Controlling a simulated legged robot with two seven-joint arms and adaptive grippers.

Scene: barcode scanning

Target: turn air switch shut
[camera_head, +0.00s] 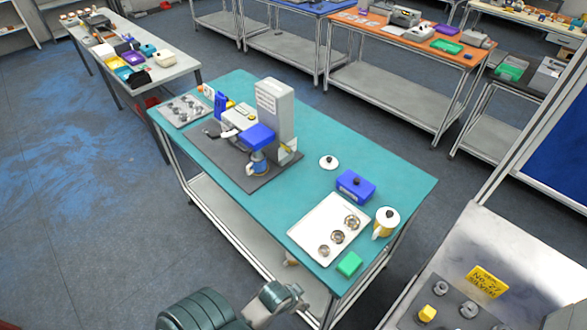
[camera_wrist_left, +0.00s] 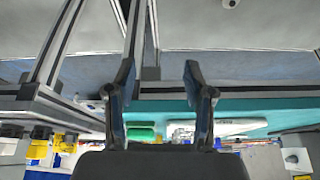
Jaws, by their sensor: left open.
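I cannot pick out an air switch for certain in either view. In the head view a grey panel (camera_head: 446,296) at the bottom right carries round grey knobs (camera_head: 468,309), a yellow block (camera_head: 427,313) and a yellow label (camera_head: 486,281). My left arm comes in at the bottom, its wrist near the front edge of the teal table; its fingers are not clear there. In the left wrist view my left gripper (camera_wrist_left: 160,78) is open, its two dark fingers apart with nothing between them. My right gripper is not in view.
The teal table (camera_head: 400,176) holds a grey-and-blue machine (camera_head: 274,110), a white tray (camera_head: 309,228) with round metal parts, a green block (camera_head: 349,264), a blue box (camera_head: 355,186) and a yellow-and-white jug (camera_head: 385,222). The floor to the left is free.

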